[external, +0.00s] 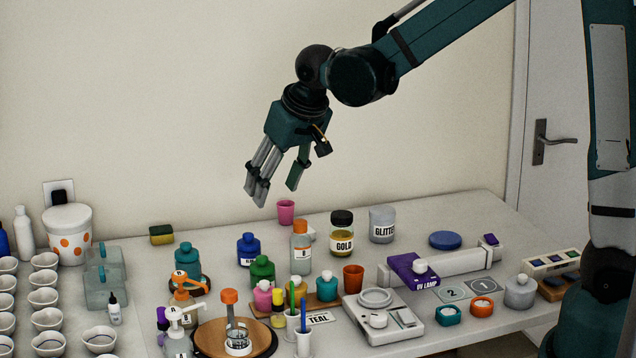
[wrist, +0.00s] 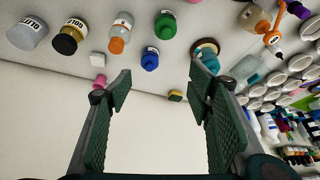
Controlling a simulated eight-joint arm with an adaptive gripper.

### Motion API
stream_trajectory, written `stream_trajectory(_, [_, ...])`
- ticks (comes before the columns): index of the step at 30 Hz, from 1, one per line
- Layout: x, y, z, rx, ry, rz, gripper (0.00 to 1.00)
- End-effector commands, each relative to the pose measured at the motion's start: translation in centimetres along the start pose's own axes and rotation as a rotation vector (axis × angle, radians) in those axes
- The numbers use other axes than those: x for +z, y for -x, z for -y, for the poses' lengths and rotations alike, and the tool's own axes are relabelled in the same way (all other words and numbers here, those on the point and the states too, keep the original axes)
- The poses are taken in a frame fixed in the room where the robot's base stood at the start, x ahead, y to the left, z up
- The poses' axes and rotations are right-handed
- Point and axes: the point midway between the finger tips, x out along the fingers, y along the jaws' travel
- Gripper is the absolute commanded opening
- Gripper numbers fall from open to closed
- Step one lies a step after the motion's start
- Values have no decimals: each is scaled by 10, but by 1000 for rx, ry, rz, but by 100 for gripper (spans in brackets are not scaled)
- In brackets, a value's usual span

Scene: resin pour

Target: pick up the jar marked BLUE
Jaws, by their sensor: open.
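A blue jar (external: 248,246) with a white label stands on the table, behind a green jar and left of an orange-capped bottle. Its label is too small to read fully. The blue jar also shows in the wrist view (wrist: 150,60), upper middle, beyond the fingertips. My gripper (external: 276,190) is open and empty, in the air above the back of the table, well above the blue jar and apart from it. In the wrist view my gripper (wrist: 160,85) has its fingers spread wide with nothing between them.
Close to the blue jar stand the green jar (external: 262,270), the orange-capped bottle (external: 301,255), a teal jar (external: 187,257) and a pink cup (external: 286,212). GOLD (external: 342,240) and GLITTER (external: 382,222) jars stand to the right. The table behind the blue jar is mostly clear, with a sponge (external: 161,235) at left.

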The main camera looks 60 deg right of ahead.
Motion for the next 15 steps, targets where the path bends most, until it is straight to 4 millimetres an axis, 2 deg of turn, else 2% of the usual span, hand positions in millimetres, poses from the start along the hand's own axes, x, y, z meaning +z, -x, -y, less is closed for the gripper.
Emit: stream_trajectory(15, [-38,-105,-13,52,-93,33,51])
